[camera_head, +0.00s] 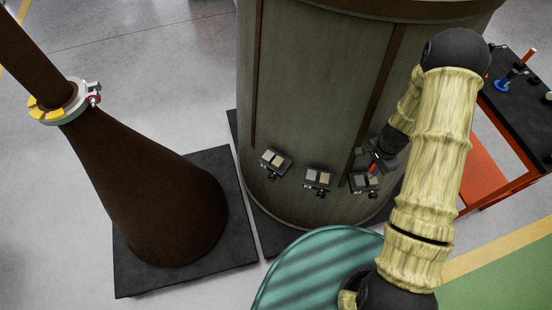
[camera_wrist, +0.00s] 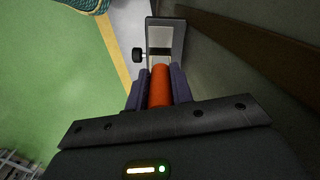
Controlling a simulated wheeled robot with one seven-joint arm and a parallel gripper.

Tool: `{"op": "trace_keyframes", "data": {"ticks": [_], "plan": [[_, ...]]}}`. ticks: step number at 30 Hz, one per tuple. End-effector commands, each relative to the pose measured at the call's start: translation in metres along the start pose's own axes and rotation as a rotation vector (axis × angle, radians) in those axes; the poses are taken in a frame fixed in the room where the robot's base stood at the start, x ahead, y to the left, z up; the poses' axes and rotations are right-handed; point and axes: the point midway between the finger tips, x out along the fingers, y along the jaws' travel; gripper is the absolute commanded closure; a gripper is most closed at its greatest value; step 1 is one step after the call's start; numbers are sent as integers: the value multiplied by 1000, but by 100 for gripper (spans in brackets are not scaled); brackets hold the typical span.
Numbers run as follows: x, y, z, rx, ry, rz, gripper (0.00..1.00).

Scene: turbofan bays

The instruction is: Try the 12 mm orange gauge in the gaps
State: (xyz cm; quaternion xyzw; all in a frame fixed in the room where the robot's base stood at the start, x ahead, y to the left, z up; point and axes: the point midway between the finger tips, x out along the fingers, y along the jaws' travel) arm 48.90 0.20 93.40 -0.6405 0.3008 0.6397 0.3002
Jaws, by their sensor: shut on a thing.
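My gripper (camera_wrist: 160,85) is shut on the orange gauge (camera_wrist: 160,90), a plain rod held between two dark blue fingers. In the head view the gauge is a small red-orange spot (camera_head: 373,167) beside my wrist. Three small dark fixtures with pale paired blocks sit low on the large grey drum: the left one (camera_head: 275,162), the middle one (camera_head: 317,180) and the right one (camera_head: 363,182). My gripper is at the right one. In the wrist view a fixture with a dark frame (camera_wrist: 180,40) and a knob lies just beyond the gauge tip. Whether they touch is unclear.
The drum (camera_head: 320,95) rises close behind the fixtures. A brown cone (camera_head: 150,190) on a dark base stands left, with a clamp ring (camera_head: 62,102) around its neck. A red-framed cart (camera_head: 490,165) with a blue-based tool (camera_head: 505,82) stands right. Grey floor is open at left.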

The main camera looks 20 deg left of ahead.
Motion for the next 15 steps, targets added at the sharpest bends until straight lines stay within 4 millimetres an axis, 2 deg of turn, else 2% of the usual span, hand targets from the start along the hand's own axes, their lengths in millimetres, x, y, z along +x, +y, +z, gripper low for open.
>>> {"op": "trace_keyframes", "data": {"ticks": [5, 8, 15], "plan": [[1, 0, 0, -29, 0, -1, 100], [4, 0, -1, -106, 1, -1, 100], [12, -1, -2, -485, 0, -2, 100]]}}
